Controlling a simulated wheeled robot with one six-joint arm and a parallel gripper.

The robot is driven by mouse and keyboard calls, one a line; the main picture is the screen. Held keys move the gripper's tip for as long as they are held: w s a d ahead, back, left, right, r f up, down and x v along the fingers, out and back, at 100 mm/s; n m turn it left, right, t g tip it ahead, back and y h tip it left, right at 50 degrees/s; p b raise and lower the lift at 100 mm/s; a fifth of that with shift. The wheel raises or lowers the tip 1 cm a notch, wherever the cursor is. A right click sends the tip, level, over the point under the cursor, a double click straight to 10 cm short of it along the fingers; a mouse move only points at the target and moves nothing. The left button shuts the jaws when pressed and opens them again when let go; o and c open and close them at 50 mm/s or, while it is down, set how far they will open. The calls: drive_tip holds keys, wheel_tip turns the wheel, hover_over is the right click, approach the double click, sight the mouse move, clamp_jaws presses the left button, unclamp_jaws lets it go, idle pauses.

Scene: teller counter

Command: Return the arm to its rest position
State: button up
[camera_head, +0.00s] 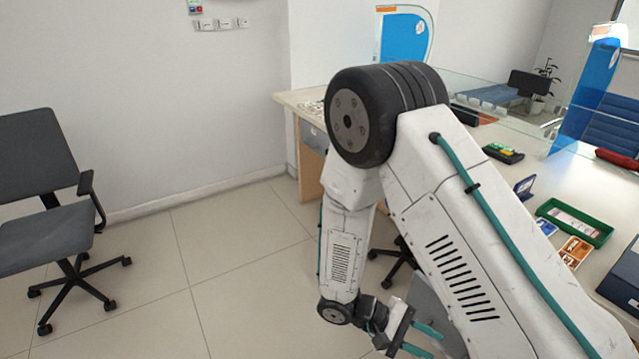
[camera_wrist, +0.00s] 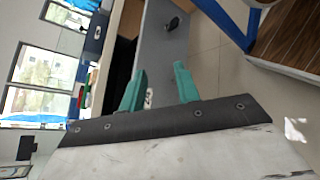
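My gripper (camera_head: 436,343) is low at the bottom of the head view, its two teal fingers pointing right and spaced apart. My white arm rises from the lower right to a big black joint, and its forearm hangs down to the gripper. In the wrist view, my gripper (camera_wrist: 158,76) also shows its two teal fingers apart with nothing held between them. The gripper hangs below the level of the counter top (camera_head: 525,165). My arm hides part of the counter.
A grey office chair (camera_head: 45,235) stands at the left. Another chair base (camera_head: 400,265) is partly hidden behind my arm. A green tray (camera_head: 575,222), a card terminal (camera_head: 503,153) and cards lie on the counter. The tiled floor (camera_head: 215,255) left of my arm is clear.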

drive_tip(key=s+d+r+m+t+y, duration=0.1)
drive_tip(key=s+r+t+y, duration=0.1)
drive_tip(key=r, duration=0.9)
drive_tip(key=s+d+r+m+t+y, duration=0.1)
drive_tip(key=s+r+y, duration=0.4)
drive_tip(key=r, duration=0.6)
drive_tip(key=s+d+r+m+t+y, duration=0.2)
drive_tip(key=r+y, duration=0.4)
drive_tip(key=r, duration=0.5)
drive_tip(key=shift+s+r+m+t, duration=0.35)
drive_tip(key=shift+s+m+t, duration=0.2)
drive_tip(key=shift+s, duration=0.55)
